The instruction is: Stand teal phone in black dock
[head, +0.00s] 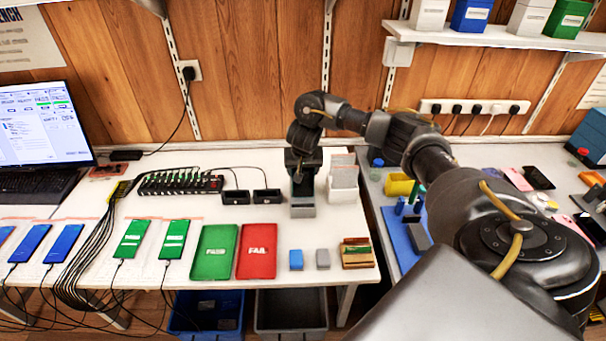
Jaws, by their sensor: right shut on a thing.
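Two small black docks stand side by side on the white bench, a left one (236,197) and a right one (267,196). My right gripper (303,178) points down just right of them, directly over a grey open-topped holder (302,211). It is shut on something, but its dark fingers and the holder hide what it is. I cannot make out a teal phone; if it is at the gripper, it is hidden. My left gripper is not in view.
A green tray (214,252) and a red FAIL tray (257,252) lie at the front. A white holder (343,183) stands right of the grey one. Cabled phones and a black hub (180,184) are on the left. Small blocks (296,260) lie near the front edge.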

